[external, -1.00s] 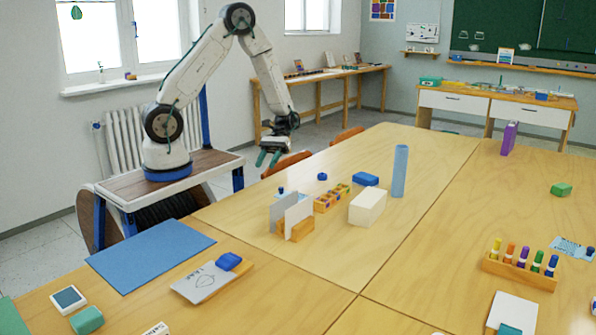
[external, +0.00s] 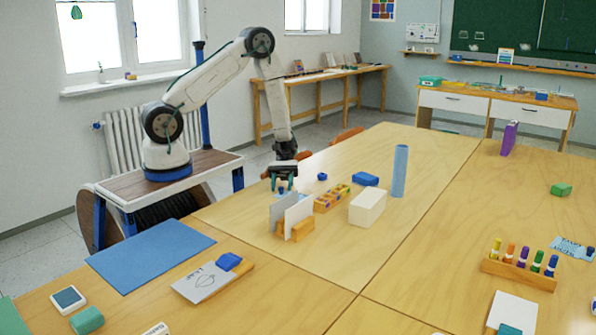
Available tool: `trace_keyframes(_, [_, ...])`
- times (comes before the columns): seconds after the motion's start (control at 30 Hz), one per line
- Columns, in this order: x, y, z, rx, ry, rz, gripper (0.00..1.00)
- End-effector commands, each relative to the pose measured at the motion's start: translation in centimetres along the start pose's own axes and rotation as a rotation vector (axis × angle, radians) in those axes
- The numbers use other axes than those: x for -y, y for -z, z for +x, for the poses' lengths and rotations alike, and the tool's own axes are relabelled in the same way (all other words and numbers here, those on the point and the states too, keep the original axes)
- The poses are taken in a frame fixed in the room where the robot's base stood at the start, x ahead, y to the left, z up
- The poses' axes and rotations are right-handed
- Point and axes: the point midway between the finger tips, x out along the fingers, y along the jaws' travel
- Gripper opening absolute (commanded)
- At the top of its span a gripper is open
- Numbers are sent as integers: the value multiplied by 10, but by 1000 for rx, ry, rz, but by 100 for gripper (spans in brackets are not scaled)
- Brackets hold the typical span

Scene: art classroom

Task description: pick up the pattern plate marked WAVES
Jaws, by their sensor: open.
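Two thin upright plates, one grey (external: 278,208) and one whiter (external: 298,214), stand side by side in a wooden holder (external: 302,231) on the near part of the table. No WAVES mark can be read on either, so I cannot tell which plate it is. My gripper (external: 282,185) points down with its teal fingers apart and empty. In the picture it is just above and behind the top of the grey plate. I cannot tell the exact gap or whether it touches.
A wooden tray of small blocks (external: 331,199), a white block (external: 367,208), a blue block (external: 365,179) and a tall blue cylinder (external: 400,171) stand right of the plates. A blue mat (external: 150,259) and a drawing on a board (external: 200,283) lie nearer left.

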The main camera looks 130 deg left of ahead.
Motion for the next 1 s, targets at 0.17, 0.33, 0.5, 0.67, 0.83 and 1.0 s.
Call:
trace_keyframes(0.17, [0, 0, 11, 0, 0, 0, 44])
trace_keyframes(0.33, [0, 0, 10, -1, 0, 1, 33])
trace_keyframes(0.5, [0, 0, 10, -1, 0, 1, 0])
trace_keyframes(0.67, [0, 0, 10, -1, 0, 1, 0])
trace_keyframes(0.83, [0, -1, 10, -1, 0, 1, 0])
trace_keyframes(1.0, [-2, -10, 6, -2, -1, 3, 0])
